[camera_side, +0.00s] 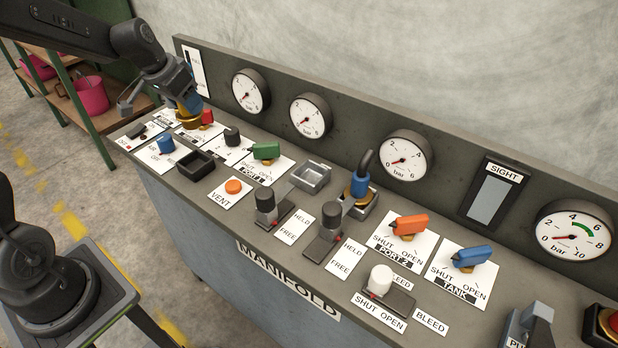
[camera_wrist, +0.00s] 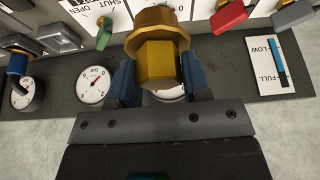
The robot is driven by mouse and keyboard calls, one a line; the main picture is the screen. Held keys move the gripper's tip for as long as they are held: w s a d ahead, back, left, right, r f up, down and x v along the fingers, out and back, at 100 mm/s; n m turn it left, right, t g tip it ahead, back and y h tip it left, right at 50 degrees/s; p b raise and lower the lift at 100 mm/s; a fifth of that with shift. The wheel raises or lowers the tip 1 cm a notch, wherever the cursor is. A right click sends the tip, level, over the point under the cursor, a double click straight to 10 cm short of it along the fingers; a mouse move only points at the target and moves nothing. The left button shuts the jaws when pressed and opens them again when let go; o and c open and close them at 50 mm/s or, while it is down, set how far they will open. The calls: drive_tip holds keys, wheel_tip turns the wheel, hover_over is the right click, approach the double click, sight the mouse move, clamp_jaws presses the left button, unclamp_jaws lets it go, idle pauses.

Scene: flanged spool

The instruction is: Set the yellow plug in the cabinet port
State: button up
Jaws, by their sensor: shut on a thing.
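The yellow plug (camera_wrist: 160,62) is a hexagonal body with a wide brass-coloured flange, held between the two blue fingers of my gripper (camera_wrist: 160,84) in the wrist view. In the side view my gripper (camera_side: 188,104) is at the cabinet's far left end, over the panel by the red handle. Whether the plug touches the panel is unclear. An empty grey square port (camera_side: 310,177) is in the panel's middle, right of the green handle (camera_side: 265,151); it also shows at the left of the wrist view (camera_wrist: 60,38). My gripper is well left of this port.
A blue plug with a black hose (camera_side: 359,185) sits in the neighbouring port. Gauges line the upright back panel (camera_side: 350,115). Black-capped clamps (camera_side: 266,201), an empty black tray (camera_side: 195,165), an orange VENT button (camera_side: 233,187) and coloured valve handles stand on the top.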

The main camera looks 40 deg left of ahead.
drive_tip(key=w+d+m+g+h, duration=0.1)
drive_tip(key=w+d+m+h, duration=0.1)
drive_tip(key=w+d+m, duration=0.4)
drive_tip(key=w+d+m+h, duration=0.1)
drive_tip(key=w+d+m, duration=0.15)
drive_tip(key=d, duration=0.55)
drive_tip(key=shift+m, duration=0.45)
drive_tip(key=shift+w+d+f, duration=0.5)
drive_tip(key=shift+d+f, duration=1.3)
drive_tip(key=shift+w+d+f, duration=0.55)
drive_tip(key=shift+d+f, duration=1.25)
drive_tip(key=shift+w+d+f, duration=0.5)
drive_tip(key=shift+d+f, duration=1.3)
drive_tip(key=shift+f, duration=0.3)
drive_tip(key=o, duration=1.1)
drive_tip(key=shift+f, duration=0.1)
drive_tip(key=shift+o, duration=0.2)
